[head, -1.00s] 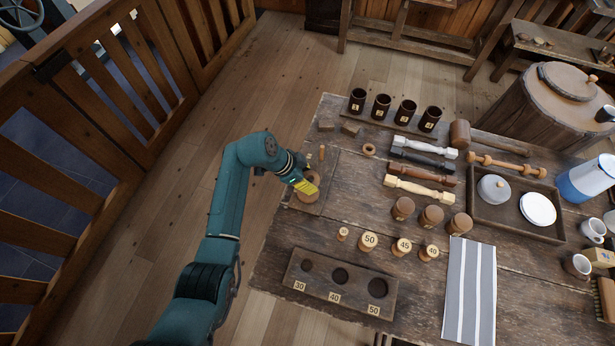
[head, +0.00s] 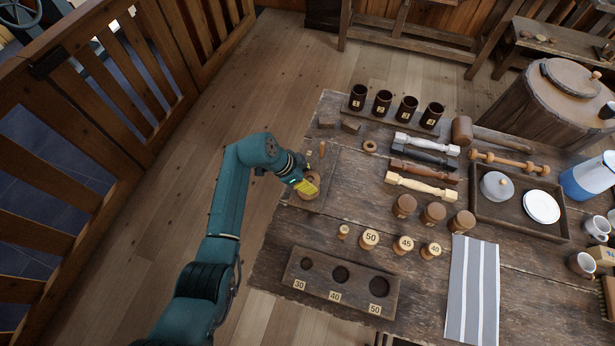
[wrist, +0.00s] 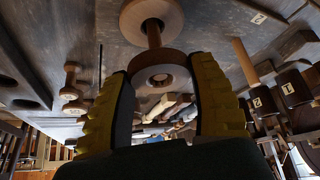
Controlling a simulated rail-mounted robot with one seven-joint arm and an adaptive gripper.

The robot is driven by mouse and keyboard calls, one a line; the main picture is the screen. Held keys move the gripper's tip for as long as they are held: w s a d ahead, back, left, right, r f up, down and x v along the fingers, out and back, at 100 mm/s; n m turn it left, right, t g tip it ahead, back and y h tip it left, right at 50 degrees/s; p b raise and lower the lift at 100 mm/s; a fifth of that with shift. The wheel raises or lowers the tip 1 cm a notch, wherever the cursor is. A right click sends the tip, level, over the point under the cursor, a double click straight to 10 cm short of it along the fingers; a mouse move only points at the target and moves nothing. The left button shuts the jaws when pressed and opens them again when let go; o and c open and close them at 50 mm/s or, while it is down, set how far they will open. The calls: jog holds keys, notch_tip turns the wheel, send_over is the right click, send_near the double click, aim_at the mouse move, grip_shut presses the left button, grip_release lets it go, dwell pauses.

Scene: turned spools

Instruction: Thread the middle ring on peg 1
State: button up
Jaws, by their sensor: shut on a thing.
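My gripper (head: 311,188) is shut on the middle ring, a wooden ring (wrist: 160,72) between its yellow fingers (wrist: 160,95). It is over the peg board (head: 328,165) at the table's left end. In the wrist view, peg 1 (wrist: 153,36) rises from a larger wooden ring (wrist: 150,12) lying on the board. The peg runs up behind the held ring, in line with it. I cannot tell whether its tip is inside the hole. Peg 2 (wrist: 244,62), beside the label 2, is bare; it also shows in the head view (head: 322,149). A smaller ring (head: 370,146) lies on the table.
Numbered dark cups (head: 383,103) stand behind the board, with small blocks (head: 350,127) near it. A holed block (head: 310,285) lies in front. The table between is partly clear.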

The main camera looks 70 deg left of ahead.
dwell(0.4)
jog(key=shift+f+b, duration=0.45)
jog(key=shift+f, duration=0.2)
jog(key=o, duration=1.2)
notch_tip(320, 180, up, 10)
jog(key=p, duration=0.8)
jog(key=shift+r+p, duration=0.1)
jog(key=shift+p, duration=0.25)
